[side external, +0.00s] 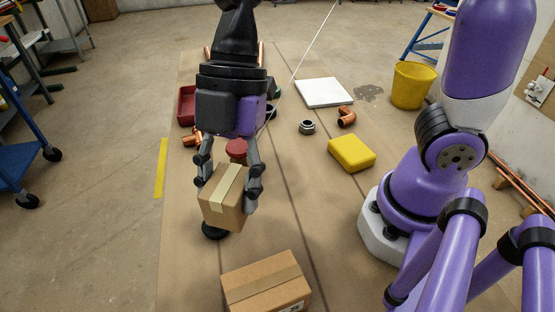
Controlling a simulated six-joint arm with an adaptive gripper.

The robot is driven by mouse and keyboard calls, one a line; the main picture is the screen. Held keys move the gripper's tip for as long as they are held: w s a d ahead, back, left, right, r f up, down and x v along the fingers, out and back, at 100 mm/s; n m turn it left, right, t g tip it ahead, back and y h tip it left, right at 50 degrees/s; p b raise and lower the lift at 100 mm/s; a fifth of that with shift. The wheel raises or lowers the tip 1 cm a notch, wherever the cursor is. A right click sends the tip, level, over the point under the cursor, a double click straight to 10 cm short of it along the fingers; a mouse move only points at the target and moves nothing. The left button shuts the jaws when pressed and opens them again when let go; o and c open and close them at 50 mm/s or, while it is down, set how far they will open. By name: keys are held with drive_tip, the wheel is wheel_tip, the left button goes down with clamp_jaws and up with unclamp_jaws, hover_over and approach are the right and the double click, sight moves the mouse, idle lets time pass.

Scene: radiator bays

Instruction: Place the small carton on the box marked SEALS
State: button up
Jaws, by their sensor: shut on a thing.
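The small carton (222,199), brown with a pale tape strip, is held tilted between the two fingers of my gripper (228,185). My gripper is shut on it, one finger on each side. A larger brown cardboard box (262,283) with a tape strip lies at the bottom of the view, nearer the camera than the carton and apart from it. A white label shows at its lower right edge, cut off by the frame. I cannot read SEALS on it.
Behind the carton are a red knob (236,148) and a dark round base (214,230). A yellow block (351,153), a copper elbow (346,117), a metal ring (307,127) and a white panel (323,92) lie to the right. A red bin (186,106) is at the left.

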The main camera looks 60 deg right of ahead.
drive_tip(key=s+a+n+g+h, duration=0.1)
drive_tip(key=s+a+n+g, duration=0.15)
drive_tip(key=s+n, duration=0.35)
approach(267, 298)
drive_tip(key=shift+t, duration=0.35)
drive_tip(key=x, duration=0.5)
drive_tip(key=shift+s+r, duration=0.15)
drive_tip(key=shift+s, duration=0.2)
drive_tip(key=o, duration=1.2)
